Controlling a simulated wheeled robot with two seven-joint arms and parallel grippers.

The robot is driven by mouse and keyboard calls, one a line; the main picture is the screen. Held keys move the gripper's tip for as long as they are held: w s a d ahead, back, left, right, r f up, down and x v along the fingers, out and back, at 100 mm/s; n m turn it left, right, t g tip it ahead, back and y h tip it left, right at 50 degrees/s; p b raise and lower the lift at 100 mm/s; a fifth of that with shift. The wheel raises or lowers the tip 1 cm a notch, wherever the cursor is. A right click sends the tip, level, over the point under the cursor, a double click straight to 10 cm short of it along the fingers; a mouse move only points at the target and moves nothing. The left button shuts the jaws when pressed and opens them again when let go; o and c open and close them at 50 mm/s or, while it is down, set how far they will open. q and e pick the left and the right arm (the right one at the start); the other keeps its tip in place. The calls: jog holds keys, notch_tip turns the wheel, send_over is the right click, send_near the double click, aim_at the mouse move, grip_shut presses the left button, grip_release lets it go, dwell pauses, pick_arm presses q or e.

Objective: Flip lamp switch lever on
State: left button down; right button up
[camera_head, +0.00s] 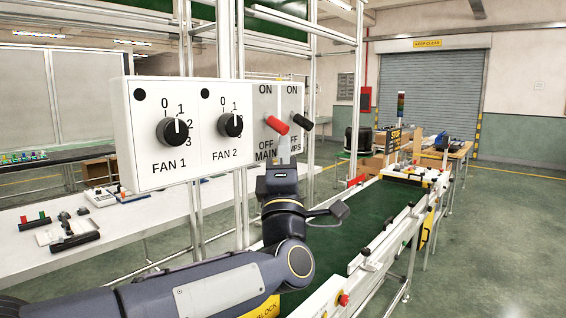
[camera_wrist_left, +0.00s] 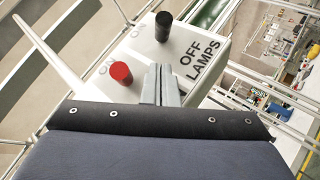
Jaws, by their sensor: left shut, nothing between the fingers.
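The lamp switch lever (camera_head: 302,122) is black and sticks out of the grey panel between the ON and OFF marks, angled slightly down. It also shows in the left wrist view (camera_wrist_left: 163,27), above the OFF LAMPS label. A red lever (camera_head: 277,125) for MAIN is left of it and shows in the wrist view (camera_wrist_left: 121,73). My left gripper (camera_head: 284,150) is shut and empty, just below the two levers in the head view. In the wrist view its fingertips (camera_wrist_left: 161,69) are beside the red lever and apart from the black one. My right gripper is out of view.
A white box with the FAN 1 knob (camera_head: 173,130) and FAN 2 knob (camera_head: 230,124) adjoins the lever panel on the left. Metal posts (camera_head: 313,90) stand behind it. A green conveyor (camera_head: 375,215) runs below and right. A white table (camera_head: 120,225) is at left.

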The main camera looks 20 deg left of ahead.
aim_at(298, 124)
pick_arm(q)
jog(key=shift+w+d+r+p, duration=0.5)
jog(key=shift+w+d+r, duration=0.3)
jog(key=shift+w+d, duration=0.3)
jog(key=shift+a, duration=0.1)
